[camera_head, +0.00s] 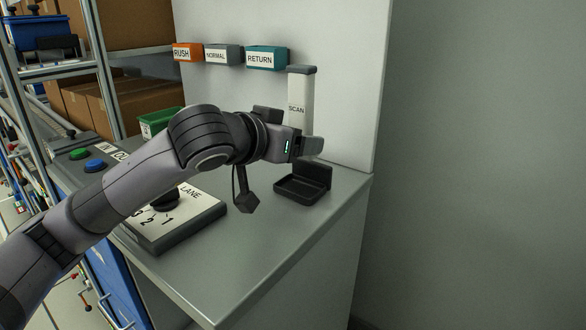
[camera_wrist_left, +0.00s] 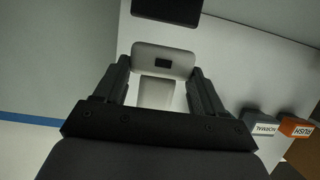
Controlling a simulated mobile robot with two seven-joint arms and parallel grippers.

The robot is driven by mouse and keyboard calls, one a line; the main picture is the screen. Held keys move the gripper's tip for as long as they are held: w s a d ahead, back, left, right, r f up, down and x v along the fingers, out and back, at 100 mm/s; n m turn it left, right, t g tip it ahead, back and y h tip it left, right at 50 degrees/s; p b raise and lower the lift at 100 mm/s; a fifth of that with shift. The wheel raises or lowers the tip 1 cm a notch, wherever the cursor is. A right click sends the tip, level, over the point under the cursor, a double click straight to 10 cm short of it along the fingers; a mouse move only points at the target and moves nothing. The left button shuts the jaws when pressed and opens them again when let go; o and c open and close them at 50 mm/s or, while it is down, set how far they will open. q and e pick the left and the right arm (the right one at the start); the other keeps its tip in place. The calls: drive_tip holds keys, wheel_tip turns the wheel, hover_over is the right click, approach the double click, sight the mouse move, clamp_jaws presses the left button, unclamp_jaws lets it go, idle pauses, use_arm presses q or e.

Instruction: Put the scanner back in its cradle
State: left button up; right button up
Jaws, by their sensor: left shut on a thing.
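The scanner (camera_wrist_left: 163,60) is a pale, rounded block with a small dark window, between the two fingers in the left wrist view. My left gripper (camera_head: 308,146) is shut on it, above the counter; its fingers (camera_wrist_left: 160,85) flank it in the wrist view. The gripper hides much of the scanner in the head view. A tall white piece marked SCAN (camera_head: 300,92) rises behind the gripper; whether it joins the scanner I cannot tell. The black cradle (camera_head: 300,190), a shallow tray with a raised back, sits on the counter below the gripper, apart from it. My right gripper is not in view.
The counter (camera_head: 270,260) is clear in front of the cradle. A LANE panel (camera_head: 196,218) lies to the left under my arm. RUSH (camera_head: 187,52), NORMAL (camera_head: 222,55) and RETURN (camera_head: 266,58) holders are on the wall (camera_head: 345,60) behind.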

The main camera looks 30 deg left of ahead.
use_arm(q)
wheel_tip(320, 180, down, 4)
drive_tip(key=shift+r+b, duration=0.2)
drive_tip(key=shift+b, duration=0.15)
drive_tip(key=shift+f, duration=0.35)
drive_tip(key=shift+f+b, duration=0.6)
drive_tip(key=shift+b, duration=0.15)
drive_tip(key=shift+f, duration=0.1)
